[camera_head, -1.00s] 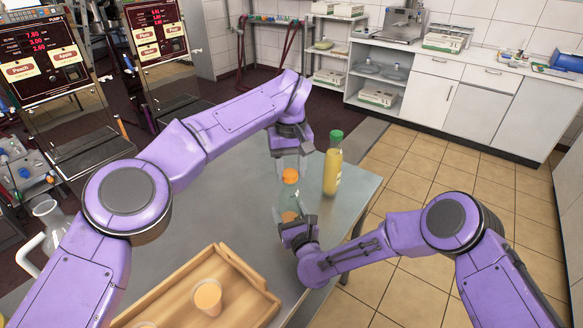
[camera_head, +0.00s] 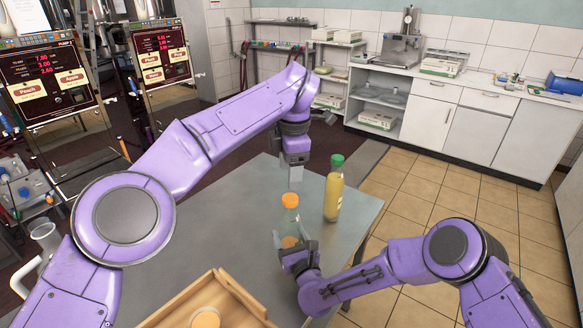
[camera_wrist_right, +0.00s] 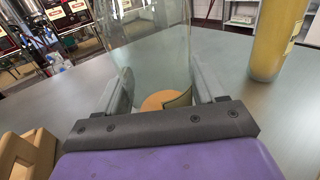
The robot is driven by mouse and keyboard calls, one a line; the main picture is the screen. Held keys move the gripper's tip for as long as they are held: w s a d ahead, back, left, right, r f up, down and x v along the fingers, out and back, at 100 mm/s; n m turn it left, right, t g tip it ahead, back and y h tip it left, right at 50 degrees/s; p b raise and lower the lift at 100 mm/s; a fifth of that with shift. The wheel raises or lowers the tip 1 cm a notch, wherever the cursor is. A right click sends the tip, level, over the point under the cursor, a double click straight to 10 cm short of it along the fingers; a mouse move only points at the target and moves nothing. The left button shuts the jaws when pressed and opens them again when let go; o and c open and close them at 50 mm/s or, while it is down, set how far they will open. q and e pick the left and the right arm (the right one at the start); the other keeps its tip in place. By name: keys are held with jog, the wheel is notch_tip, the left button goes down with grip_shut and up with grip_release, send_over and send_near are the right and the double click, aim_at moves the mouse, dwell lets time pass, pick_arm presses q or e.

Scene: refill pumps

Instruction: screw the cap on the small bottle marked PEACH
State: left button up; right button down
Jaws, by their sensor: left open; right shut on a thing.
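The small bottle (camera_head: 289,219) is clear glass and stands upright on the table, with an orange cap (camera_head: 290,200) seated on its neck. I cannot read its label. My right gripper (camera_head: 294,243) is shut around the lower part of the bottle. In the right wrist view the clear bottle (camera_wrist_right: 150,45) is between the two fingers, with an orange patch low on it, and its top is out of frame. My left gripper (camera_head: 295,182) is open and empty just above the cap, pointing down, its fingers seen nearly edge-on.
A taller bottle of yellow juice with a green cap (camera_head: 333,190) stands close behind and right of the small bottle. A wooden tray (camera_head: 238,287) with an orange-filled cup (camera_head: 206,318) is at the front. The grey table (camera_head: 225,225) is clear to the left.

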aim_at(291, 199)
pick_arm(q)
jog(key=n, duration=0.6)
jog(key=shift+s+r+n, duration=0.1)
jog(key=shift+r+n, duration=0.2)
jog(key=shift+n, duration=0.1)
jog(key=n, duration=0.3)
jog(key=shift+r, duration=0.1)
jog(key=n, duration=0.6)
jog(key=shift+s+r, duration=0.1)
jog(key=shift+s, duration=0.05)
jog(key=n, duration=0.6)
jog(key=shift+s+n, duration=0.1)
jog(key=shift+n, duration=0.3)
jog(key=n, duration=0.4)
jog(key=shift+s+d+n, duration=0.1)
jog(key=shift+d+n, duration=0.05)
jog(key=shift+n, duration=0.25)
jog(key=n, duration=0.2)
jog(key=shift+n+g, duration=0.3)
jog(key=shift+n, duration=0.1)
notch_tip(291, 199, down, 8)
jog(key=shift+f, duration=0.1)
